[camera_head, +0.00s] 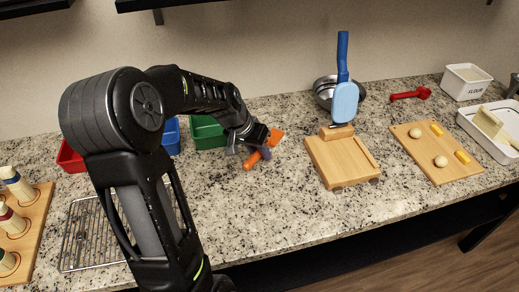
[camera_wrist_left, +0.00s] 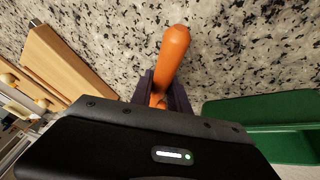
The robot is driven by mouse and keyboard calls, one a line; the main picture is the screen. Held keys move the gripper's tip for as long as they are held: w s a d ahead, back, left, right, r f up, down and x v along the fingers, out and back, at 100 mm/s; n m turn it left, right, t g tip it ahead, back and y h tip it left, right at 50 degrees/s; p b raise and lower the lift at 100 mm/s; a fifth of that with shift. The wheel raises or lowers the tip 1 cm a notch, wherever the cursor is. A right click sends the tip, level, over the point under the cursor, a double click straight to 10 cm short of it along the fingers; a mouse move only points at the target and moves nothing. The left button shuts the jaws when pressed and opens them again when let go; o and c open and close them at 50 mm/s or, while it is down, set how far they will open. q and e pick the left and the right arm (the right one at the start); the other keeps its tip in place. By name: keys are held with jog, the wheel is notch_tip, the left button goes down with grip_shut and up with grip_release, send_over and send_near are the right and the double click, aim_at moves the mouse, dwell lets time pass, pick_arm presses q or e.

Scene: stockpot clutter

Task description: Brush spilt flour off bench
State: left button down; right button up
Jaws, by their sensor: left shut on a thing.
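The speckled granite bench (camera_head: 240,225) lies below. I cannot tell spilt flour from its pale speckles. My right gripper is in neither view.
A wooden board (camera_head: 335,172) with a blue-handled tool (camera_head: 345,95) stands right of the gripper. Green (camera_head: 207,135), blue (camera_head: 171,138) and red (camera_head: 70,158) bins stand at left. A wire rack (camera_head: 80,235) lies in front. A dough board (camera_head: 450,165) and a flour tub (camera_head: 466,80) stand at right.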

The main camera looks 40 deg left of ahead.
pick_arm(q)
jog(key=shift+s+a+f+b, duration=0.15)
jog(key=shift+s+a+b, duration=0.25)
jog(key=shift+s, duration=0.05)
jog(key=shift+s+a, duration=0.2)
jog(key=shift+s, duration=0.15)
jog(key=shift+w+a, duration=0.6)
jog(key=shift+a, duration=0.25)
jog(key=shift+w+a, duration=0.55)
jog(key=shift+a, duration=0.25)
jog(key=shift+r, duration=0.2)
